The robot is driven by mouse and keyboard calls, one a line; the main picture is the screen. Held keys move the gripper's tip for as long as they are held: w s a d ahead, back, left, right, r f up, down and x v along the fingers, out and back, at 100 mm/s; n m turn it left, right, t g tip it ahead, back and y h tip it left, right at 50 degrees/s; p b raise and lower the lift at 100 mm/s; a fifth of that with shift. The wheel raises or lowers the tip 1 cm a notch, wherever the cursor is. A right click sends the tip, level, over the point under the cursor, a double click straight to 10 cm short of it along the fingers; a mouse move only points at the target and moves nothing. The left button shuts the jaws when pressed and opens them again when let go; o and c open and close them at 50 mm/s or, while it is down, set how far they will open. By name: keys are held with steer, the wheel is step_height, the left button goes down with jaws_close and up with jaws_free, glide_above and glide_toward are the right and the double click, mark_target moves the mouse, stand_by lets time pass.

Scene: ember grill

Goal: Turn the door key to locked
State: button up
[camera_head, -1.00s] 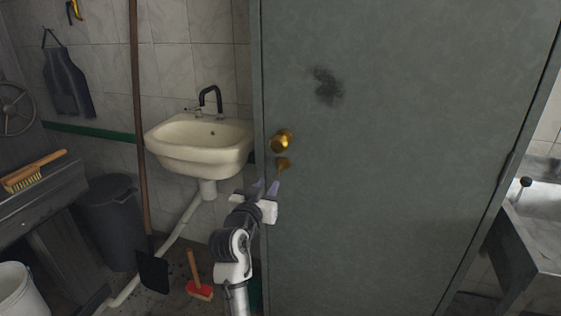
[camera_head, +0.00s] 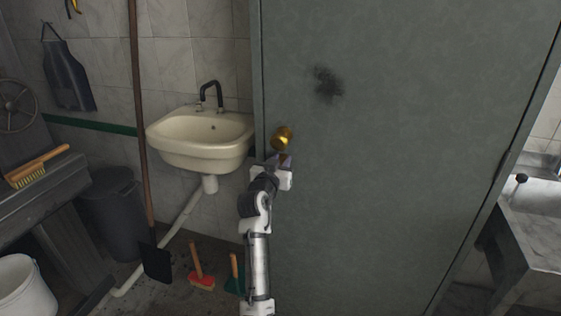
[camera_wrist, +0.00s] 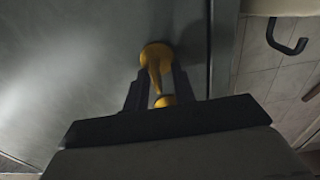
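The grey-green door (camera_head: 400,150) fills the middle of the head view. A round brass knob (camera_head: 282,138) sits near its left edge. In the head view my gripper (camera_head: 282,160) is just below the knob and covers the key there. In the wrist view the brass key (camera_wrist: 156,66) stands out from the door, between the two dark fingers of my gripper (camera_wrist: 160,85). The fingers are apart, one on each side of the key, with a narrow gap showing at the left finger. Firm contact cannot be made out. The key's lower end is partly hidden by my gripper.
A cream sink (camera_head: 200,150) with a black tap (camera_head: 211,92) is left of the door. A long wooden handle (camera_head: 141,120) leans there. A dark bin (camera_head: 113,215), a red brush (camera_head: 201,280) and a green brush (camera_head: 236,275) stand below. A metal counter (camera_head: 535,225) is at right.

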jaws_close()
steer(key=shift+f+b, duration=0.1)
steer(key=shift+b, duration=0.4)
steer(key=m+b, duration=0.1)
steer(key=b, duration=0.1)
steer(key=m+b, duration=0.2)
steer(key=shift+s+d+f, duration=0.1)
steer(key=shift+f, duration=0.15)
steer(key=shift+s+d+f+m+b, duration=0.1)
steer(key=shift+d+m+b, duration=0.05)
steer(key=shift+m+b, duration=2.25)
steer(key=shift+d+f+m+b, duration=0.1)
steer(key=shift+d+m+b, duration=0.1)
steer(key=shift+m+b, duration=2.25)
steer(key=shift+s+d+f+m+b, duration=0.1)
steer(key=shift+d+m+b, duration=0.05)
steer(key=shift+m+b, duration=2.25)
steer(key=shift+m+p, duration=0.3)
steer(key=shift+m, duration=0.05)
